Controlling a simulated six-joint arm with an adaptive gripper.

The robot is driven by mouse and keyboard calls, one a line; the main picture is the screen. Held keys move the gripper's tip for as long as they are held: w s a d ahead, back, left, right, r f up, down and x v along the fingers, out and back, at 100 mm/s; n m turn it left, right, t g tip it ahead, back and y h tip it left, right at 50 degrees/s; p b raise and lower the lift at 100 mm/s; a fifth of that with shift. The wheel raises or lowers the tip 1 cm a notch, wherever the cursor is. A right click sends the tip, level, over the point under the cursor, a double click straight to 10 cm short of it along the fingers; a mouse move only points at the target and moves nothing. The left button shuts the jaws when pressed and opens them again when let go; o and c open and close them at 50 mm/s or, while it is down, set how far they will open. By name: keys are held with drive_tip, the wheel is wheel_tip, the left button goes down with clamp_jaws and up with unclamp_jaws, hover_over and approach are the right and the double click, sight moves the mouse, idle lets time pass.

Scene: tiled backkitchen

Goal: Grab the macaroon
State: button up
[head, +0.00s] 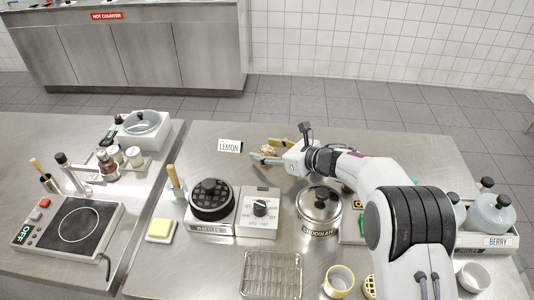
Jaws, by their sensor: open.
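My gripper (262,149) is open at the far side of the steel table, pointing left. A small tan, rounded piece, which looks like the macaroon (268,150), shows between its fingers. The piece is tiny in the head view, and I cannot tell whether either finger touches it.
A white LEMON card (230,146) stands just left of my gripper. Nearer are the waffle maker (211,200), a lidded CHOCOLATE pot (320,209), a wire rack (271,274) and a cream cup (339,282). BERRY containers (490,214) stand at the right. The far table edge is close behind.

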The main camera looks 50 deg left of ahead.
sight(267, 147)
idle(0.4)
drive_tip(key=c, duration=1)
drive_tip(key=shift+c, duration=0.2)
drive_tip(key=shift+r, duration=0.1)
wheel_tip(267, 147, up, 18)
